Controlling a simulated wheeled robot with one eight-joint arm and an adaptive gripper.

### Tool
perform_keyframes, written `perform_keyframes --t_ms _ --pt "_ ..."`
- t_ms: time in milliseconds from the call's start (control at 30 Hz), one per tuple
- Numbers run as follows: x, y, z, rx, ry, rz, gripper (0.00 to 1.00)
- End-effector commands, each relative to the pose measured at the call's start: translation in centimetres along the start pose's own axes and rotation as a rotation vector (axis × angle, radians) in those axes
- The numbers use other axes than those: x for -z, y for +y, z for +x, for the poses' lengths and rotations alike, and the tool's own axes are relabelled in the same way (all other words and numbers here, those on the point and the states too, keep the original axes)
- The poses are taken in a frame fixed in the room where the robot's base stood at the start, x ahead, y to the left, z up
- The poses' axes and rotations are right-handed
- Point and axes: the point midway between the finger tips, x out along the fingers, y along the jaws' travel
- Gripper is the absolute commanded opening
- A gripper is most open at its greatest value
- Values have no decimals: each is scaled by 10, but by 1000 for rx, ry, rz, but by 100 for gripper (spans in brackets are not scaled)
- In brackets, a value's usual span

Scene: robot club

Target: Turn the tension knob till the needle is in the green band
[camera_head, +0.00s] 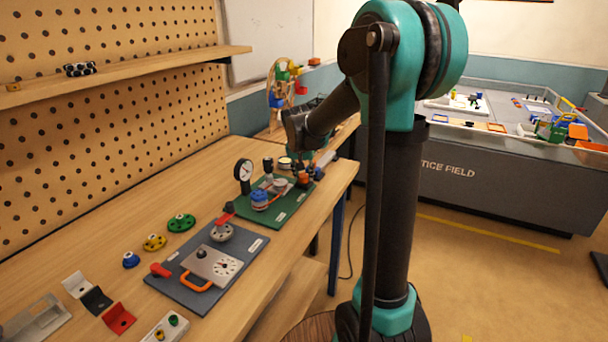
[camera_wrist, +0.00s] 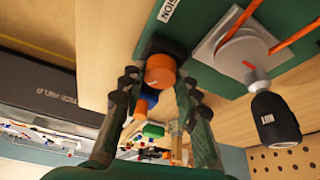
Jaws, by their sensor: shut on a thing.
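The green belt-drive board (camera_head: 258,221) lies on the bench, with a round black-rimmed gauge (camera_head: 243,171) standing at its left. The gauge face is small; I cannot make out the needle against a green band. The orange tension knob (camera_wrist: 160,70) sits at the board's edge in the wrist view. My gripper (camera_wrist: 160,84) has its two dark fingers on either side of the knob and is shut on it. In the head view my gripper (camera_head: 308,172) is at the board's right end, and its fingers largely hide the knob.
A grey board with a dial plate (camera_head: 211,265) lies nearer. The pegboard shelf (camera_head: 120,76) overhangs the bench's back.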

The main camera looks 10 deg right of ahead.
Motion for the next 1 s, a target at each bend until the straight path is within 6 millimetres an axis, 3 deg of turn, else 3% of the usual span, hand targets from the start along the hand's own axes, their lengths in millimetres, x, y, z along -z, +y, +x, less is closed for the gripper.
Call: perform_keyframes --t_ms 400,967,1000 --pt "0 -2 0 -71 -1 172 2" --pt "0 -1 0 -81 -1 196 2" --pt "0 -1 0 -81 -1 196 36"
